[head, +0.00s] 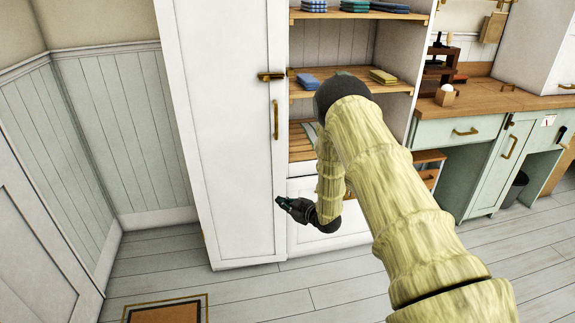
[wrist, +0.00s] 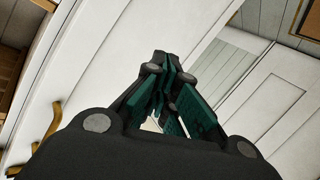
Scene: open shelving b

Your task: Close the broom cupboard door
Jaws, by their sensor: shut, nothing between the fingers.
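The broom cupboard door (head: 225,130) is the tall white panel left of the open shelves in the head view. It looks about flush with its frame; I cannot tell whether a small gap remains. A brass handle (head: 276,119) and a brass latch (head: 271,76) sit near its right edge. My gripper (head: 280,201) is shut and empty, low in front of the door's right edge, below the handle. In the wrist view, the shut fingers (wrist: 165,65) point along a white surface; a brass handle (wrist: 38,140) shows at lower left. Contact with the door cannot be told.
Open shelves (head: 345,95) with folded cloths stand right of the door, partly hidden by my arm. A green counter with a wooden top (head: 500,97) is further right. A brown mat (head: 168,312) lies on the floor at lower left. The floor before the door is clear.

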